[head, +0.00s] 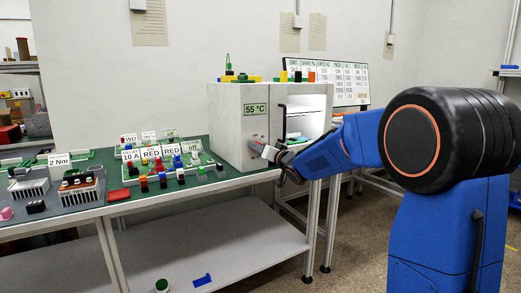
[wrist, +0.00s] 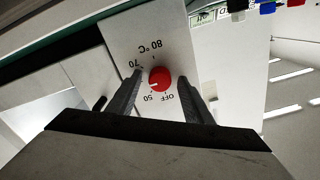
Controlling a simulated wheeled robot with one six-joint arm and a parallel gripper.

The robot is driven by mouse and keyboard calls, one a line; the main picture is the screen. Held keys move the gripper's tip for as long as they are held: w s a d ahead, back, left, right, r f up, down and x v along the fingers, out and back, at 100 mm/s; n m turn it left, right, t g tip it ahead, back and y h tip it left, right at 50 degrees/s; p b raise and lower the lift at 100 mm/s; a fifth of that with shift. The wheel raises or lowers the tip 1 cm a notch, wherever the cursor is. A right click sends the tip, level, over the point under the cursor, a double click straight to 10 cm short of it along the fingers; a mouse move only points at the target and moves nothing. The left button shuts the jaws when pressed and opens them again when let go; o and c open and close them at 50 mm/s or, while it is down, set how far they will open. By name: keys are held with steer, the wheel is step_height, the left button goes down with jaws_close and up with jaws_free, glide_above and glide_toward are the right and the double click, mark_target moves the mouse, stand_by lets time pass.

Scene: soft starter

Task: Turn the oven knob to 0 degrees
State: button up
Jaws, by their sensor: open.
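The oven (head: 228,125) is a white box at the right end of the green-topped bench, with a display (head: 256,110) reading 55 °C. In the wrist view, the red oven knob (wrist: 160,78) sits on a white panel (wrist: 128,35) marked OFF, 50, 70 and 80 °C. A small white mark on the knob points left in the picture, between the 50 and 70 labels. My open gripper (wrist: 161,77) has one finger on each side of the knob; contact cannot be told.
A dark upright handle (head: 283,122) is just above my gripper, beside a lit compartment (head: 308,112). Colored blocks and label cards (head: 162,155) crowd the bench to the left. The lower shelf (head: 215,248) is mostly clear.

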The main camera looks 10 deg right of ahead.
steer(key=shift+c, duration=0.7)
steer(key=c, duration=0.9)
steer(key=shift+n, duration=0.4)
steer(key=n, duration=1.7)
